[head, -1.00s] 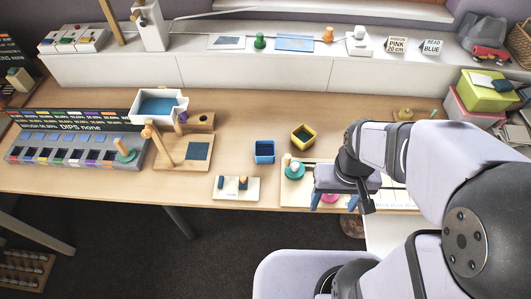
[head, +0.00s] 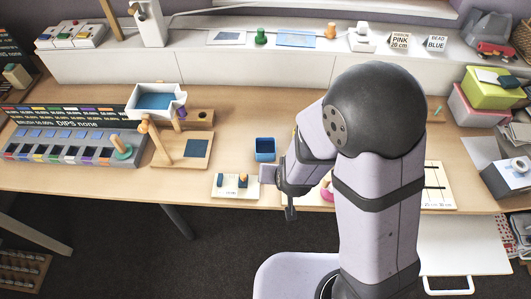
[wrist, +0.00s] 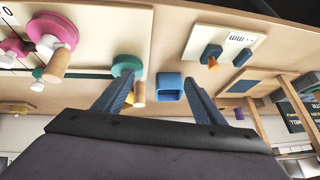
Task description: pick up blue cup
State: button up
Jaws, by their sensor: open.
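The blue cup (head: 265,149) stands on the wooden table, left of my arm in the head view. In the wrist view the blue cup (wrist: 170,87) shows between my fingers, beyond their tips and nearer the right one, with its dark opening visible. My gripper (wrist: 158,84) is open and empty, its two blue fingers spread apart.
A cream board with two pegs (head: 222,187) lies left of my gripper. A green spool (wrist: 126,66) and part of a yellow cup (wrist: 140,92) are by the left finger. A pink spool (wrist: 53,33) is farther left. A wooden stand (head: 168,148) is at the left.

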aim_at(266, 158)
jog(key=shift+w+a+f+t+b, duration=0.2)
jog(key=shift+w+a+f+t, duration=0.15)
jog(key=shift+a+f+t, duration=0.2)
jog(key=shift+w+a+f+t+b, duration=0.2)
jog(key=shift+w+a+f+t, duration=0.15)
jog(key=shift+f+t, duration=0.2)
jog(key=shift+w+a+f+t, duration=0.15)
jog(key=shift+a+t, duration=0.15)
jog(key=shift+t, duration=0.2)
jog(key=shift+w+a+n+t+h+b, duration=0.1)
jog(key=shift+a+n+t+h+b, duration=0.15)
jog(key=shift+t, duration=0.3)
jog(key=shift+w+a+n+t+h+b, duration=0.15)
jog(key=shift+t+b, duration=0.2)
jog(key=shift+t, duration=0.2)
jog(key=shift+s+a+r+t, duration=0.1)
jog(key=shift+a+r+t, duration=0.15)
jog(key=shift+r+t, duration=0.45)
jog(key=shift+f+b, duration=0.15)
jog(key=shift+b, duration=0.15)
